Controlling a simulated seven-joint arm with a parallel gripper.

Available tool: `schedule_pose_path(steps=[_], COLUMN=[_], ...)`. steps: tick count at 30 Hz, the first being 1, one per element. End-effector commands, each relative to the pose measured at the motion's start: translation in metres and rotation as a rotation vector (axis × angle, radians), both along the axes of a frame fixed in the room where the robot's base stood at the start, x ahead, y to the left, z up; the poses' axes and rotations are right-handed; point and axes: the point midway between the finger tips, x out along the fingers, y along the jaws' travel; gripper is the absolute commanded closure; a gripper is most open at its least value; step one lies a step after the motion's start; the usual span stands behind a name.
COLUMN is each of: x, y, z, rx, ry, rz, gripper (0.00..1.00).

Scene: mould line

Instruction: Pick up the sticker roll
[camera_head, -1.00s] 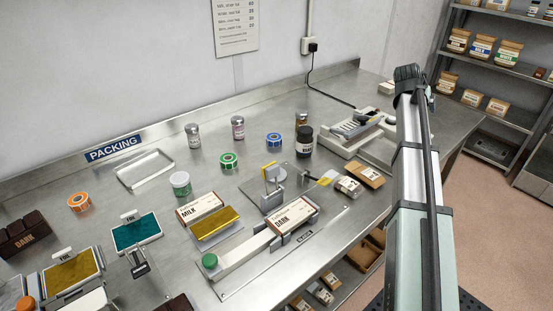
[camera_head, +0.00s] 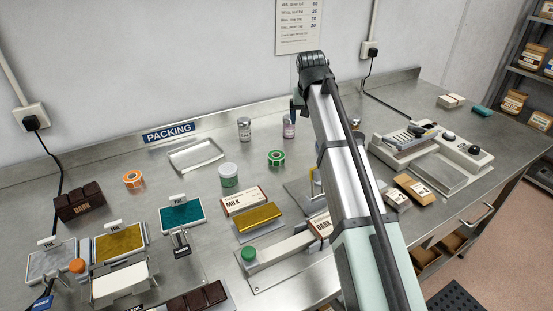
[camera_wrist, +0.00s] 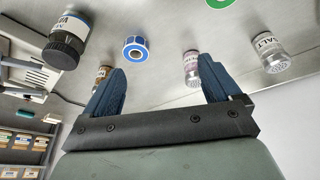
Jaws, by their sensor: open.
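Three sticker rolls are on the steel bench. The orange roll (camera_head: 134,180) is at the left and the green roll (camera_head: 276,158) near the middle. The blue roll is hidden behind my arm in the head view. It shows in the wrist view (camera_wrist: 135,49), ahead of the fingers and nearer the left one. The green roll (camera_wrist: 220,3) is cut by the top edge there. My gripper (camera_wrist: 161,65) is open and empty, its two blue fingers apart. In the head view its finger (camera_head: 297,106) shows at the back of the bench.
A salt shaker (camera_head: 244,129) and a pink-labelled shaker (camera_head: 289,127) stand near the gripper. A dark-lidded jar (camera_wrist: 68,37) is left of the blue roll in the wrist view. A green-white tub (camera_head: 228,175) stands left of the green roll. The back wall is close.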

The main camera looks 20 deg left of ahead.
Motion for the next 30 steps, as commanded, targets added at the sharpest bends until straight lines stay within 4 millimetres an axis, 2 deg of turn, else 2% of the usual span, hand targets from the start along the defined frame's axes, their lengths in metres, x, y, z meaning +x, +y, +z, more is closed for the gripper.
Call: schedule_pose_path(steps=[1, 3, 6, 9, 14, 24, 30], x=[-0.013, -0.028, -0.045, -0.055, -0.059, -0.046, -0.040], y=[0.023, 0.045, 0.068, 0.082, 0.089, 0.093, 0.095], z=[0.000, 0.001, 0.001, 0.001, -0.006, -0.057, -0.077], rx=[0.006, 0.011, 0.016, 0.020, 0.021, 0.020, 0.021], ry=[0.019, 0.043, 0.070, 0.085, 0.094, 0.094, 0.092], rz=[0.036, 0.074, 0.115, 0.140, 0.152, 0.151, 0.150], gripper=[0.09, 0.09, 0.09, 0.09, 0.09, 0.09, 0.09])
